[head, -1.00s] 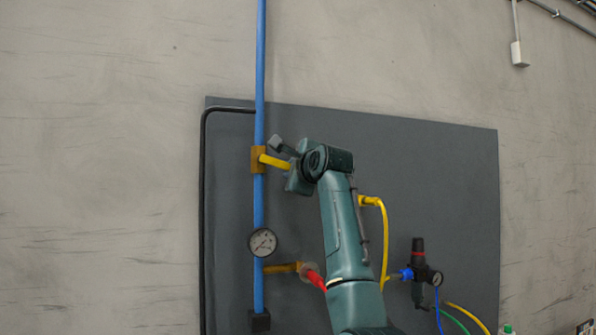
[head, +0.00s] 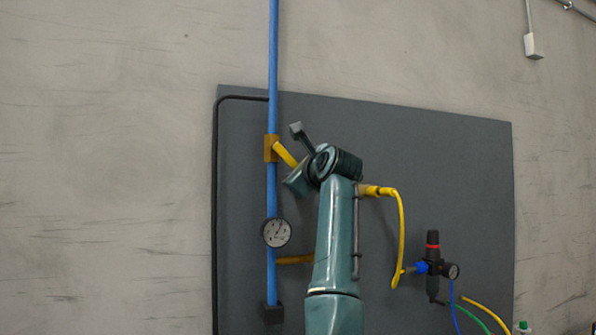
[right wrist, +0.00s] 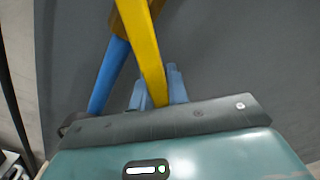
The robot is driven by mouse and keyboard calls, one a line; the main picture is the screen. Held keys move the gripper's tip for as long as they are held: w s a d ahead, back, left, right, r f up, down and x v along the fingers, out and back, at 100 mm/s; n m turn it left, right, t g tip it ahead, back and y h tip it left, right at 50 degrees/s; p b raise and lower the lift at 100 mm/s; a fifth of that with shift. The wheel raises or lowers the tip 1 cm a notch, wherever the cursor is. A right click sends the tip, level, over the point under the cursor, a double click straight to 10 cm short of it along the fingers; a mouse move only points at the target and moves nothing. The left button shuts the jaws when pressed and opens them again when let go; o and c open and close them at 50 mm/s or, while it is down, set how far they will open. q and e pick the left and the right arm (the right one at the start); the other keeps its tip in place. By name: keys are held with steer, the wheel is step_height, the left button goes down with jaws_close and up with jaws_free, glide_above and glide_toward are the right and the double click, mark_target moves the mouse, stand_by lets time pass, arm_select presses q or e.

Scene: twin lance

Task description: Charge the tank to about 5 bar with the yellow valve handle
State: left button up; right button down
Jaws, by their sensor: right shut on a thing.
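The yellow valve handle (head: 285,155) slopes down to the right from a brass valve body (head: 271,148) on the upright blue pipe (head: 272,90). My right gripper (head: 296,167) is shut on the handle's outer part. In the right wrist view the yellow handle (right wrist: 146,50) runs down between the two fingers of the gripper (right wrist: 158,84). A round white gauge (head: 276,233) sits lower on the pipe. Its dark needle points up and slightly right; the numbers are too small to read. No tank is clearly visible. My left gripper is not in view.
A dark grey panel (head: 440,160) backs the pipework. A lower brass branch (head: 294,260) runs behind my right arm. The wall left of the panel is clear.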

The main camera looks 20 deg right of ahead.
steer(key=c, duration=1.5)
jaws_free()
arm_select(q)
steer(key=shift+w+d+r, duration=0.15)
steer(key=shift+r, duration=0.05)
arm_select(e)
steer(key=shift+o, duration=0.7)
arm_select(q)
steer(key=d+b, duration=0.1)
steer(key=b, duration=0.1)
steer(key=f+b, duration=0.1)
steer(key=b, duration=0.1)
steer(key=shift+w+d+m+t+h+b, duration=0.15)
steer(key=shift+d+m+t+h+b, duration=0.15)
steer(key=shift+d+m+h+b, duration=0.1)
arm_select(e)
steer(key=s, duration=1.3)
steer(key=shift+a, duration=0.4)
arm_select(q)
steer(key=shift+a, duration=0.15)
arm_select(e)
steer(key=shift+s+f, duration=0.1)
